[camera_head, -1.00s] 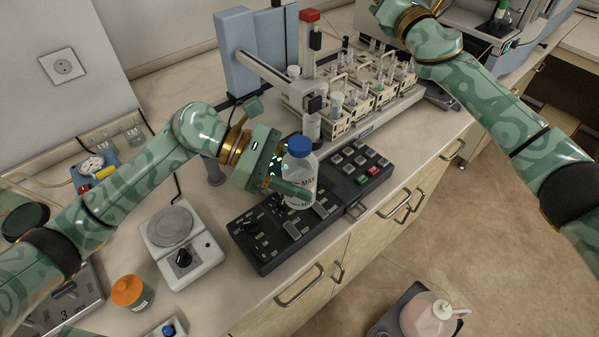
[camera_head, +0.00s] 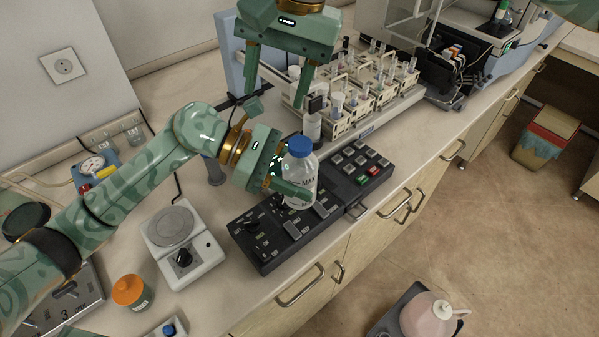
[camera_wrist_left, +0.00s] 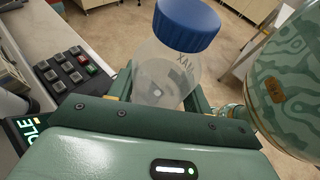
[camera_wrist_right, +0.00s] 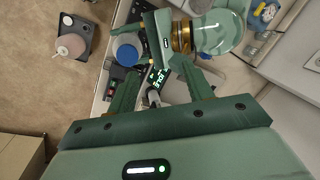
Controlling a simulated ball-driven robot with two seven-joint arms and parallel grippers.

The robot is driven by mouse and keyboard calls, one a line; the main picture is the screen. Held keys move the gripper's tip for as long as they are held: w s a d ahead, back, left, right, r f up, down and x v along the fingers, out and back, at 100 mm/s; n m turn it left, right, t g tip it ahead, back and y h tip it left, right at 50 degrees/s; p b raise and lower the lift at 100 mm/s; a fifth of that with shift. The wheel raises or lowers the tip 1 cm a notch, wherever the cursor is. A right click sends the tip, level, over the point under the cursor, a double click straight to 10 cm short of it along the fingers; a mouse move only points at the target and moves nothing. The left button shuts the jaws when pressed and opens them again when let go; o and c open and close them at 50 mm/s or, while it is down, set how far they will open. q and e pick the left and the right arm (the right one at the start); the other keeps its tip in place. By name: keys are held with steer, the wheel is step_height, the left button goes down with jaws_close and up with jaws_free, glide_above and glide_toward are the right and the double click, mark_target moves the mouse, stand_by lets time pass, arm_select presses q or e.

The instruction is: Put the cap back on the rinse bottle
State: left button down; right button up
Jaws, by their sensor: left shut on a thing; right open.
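The rinse bottle (camera_head: 300,185) is clear, marked MAX, and upright above the black control panel. A blue cap (camera_head: 299,146) sits on its top; whether it is screwed tight I cannot tell. My left gripper (camera_head: 290,184) is shut around the bottle's body. The left wrist view shows the bottle (camera_wrist_left: 165,75) and blue cap (camera_wrist_left: 188,22) close up. My right gripper (camera_head: 275,98) is open and empty, pointing down, above and behind the bottle. In the right wrist view the blue cap (camera_wrist_right: 126,53) shows beyond the left finger, apart from it as far as I can tell.
The black control panel (camera_head: 270,250) lies under the bottle. Racks of vials (camera_head: 355,105) stand behind, near my right gripper. A hotplate (camera_head: 185,245) and orange-capped jar (camera_head: 130,292) are at left. A pink bottle (camera_head: 430,315) stands beyond the counter's front edge.

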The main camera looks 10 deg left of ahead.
mark_target(301, 142)
steer(key=d+h, duration=0.1)
steer(key=s+d+n+h, duration=0.1)
steer(key=d, duration=0.1)
steer(key=shift+d+h, duration=0.15)
steer(key=shift+h, duration=0.15)
steer(key=shift+f, duration=3.95)
